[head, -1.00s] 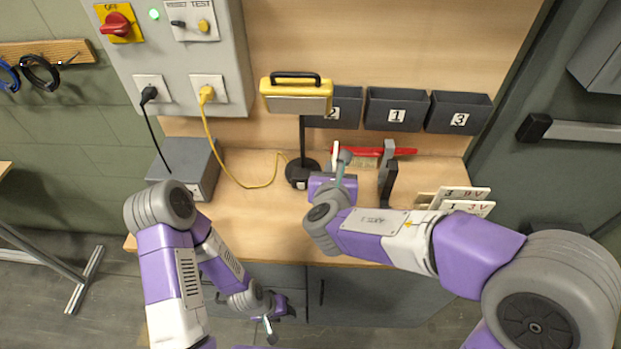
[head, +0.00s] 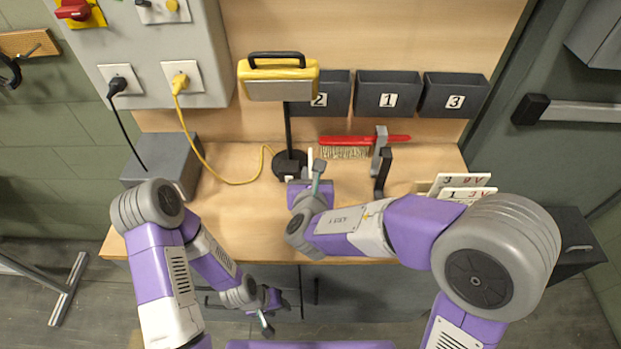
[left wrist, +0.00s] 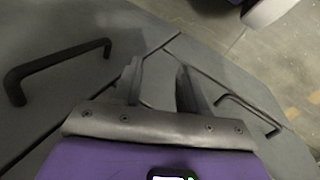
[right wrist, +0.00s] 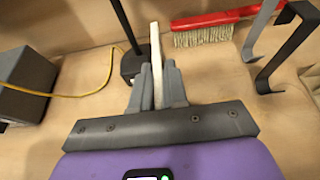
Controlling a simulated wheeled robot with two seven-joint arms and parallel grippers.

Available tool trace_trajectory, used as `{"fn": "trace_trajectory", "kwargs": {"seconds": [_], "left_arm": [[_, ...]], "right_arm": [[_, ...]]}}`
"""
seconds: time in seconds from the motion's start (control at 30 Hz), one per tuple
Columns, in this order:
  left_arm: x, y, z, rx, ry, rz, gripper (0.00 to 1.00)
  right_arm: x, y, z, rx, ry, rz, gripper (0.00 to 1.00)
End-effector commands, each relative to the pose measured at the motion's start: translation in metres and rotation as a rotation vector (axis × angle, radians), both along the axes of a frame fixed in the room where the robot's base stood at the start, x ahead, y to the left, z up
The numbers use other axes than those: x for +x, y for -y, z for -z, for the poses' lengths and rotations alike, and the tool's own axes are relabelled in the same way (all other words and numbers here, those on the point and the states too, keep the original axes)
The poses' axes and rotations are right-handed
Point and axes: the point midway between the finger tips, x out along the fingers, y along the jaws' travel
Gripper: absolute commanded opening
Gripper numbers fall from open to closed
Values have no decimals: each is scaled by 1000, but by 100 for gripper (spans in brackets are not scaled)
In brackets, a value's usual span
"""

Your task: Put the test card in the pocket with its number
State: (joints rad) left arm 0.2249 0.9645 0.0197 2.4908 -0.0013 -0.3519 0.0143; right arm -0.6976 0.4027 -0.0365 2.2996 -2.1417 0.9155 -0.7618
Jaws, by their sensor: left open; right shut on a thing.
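My right gripper (head: 314,172) is shut on a thin white test card (right wrist: 156,65), which stands upright and edge-on in the right wrist view (right wrist: 157,88). The card's number does not show. It is above the bench, just right of the lamp's foot. Three dark pockets hang on the back panel: number 2 (head: 334,90), number 1 (head: 387,103) and number 3 (head: 440,108). My left gripper (head: 274,312) is open and empty, low in front of the bench cabinets; its spread fingers show in the left wrist view (left wrist: 160,85).
Other cards, "3 9V" (head: 462,179) and "1 3V" (head: 466,193), stand at the bench's right. A yellow cable (head: 222,178) crosses the bench.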

Motion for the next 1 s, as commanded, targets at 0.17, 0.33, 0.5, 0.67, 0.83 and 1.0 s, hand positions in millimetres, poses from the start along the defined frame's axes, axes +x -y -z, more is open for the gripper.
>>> {"fn": "trace_trajectory", "kwargs": {"seconds": [0.17,0.33,0.5,0.67,0.83,1.0], "left_arm": [[0,0,-1,0,0,0,43],[0,0,3,0,0,0,43],[0,0,3,0,0,0,43],[0,0,3,0,0,0,43],[0,0,2,0,0,0,43],[0,0,-3,0,0,0,43]], "right_arm": [[0,0,-1,1,1,1,0],[0,0,3,1,1,0,0],[0,0,3,1,0,0,32],[0,0,3,1,0,1,39],[0,0,2,1,0,0,39],[-8,0,-6,2,1,-1,39]]}}
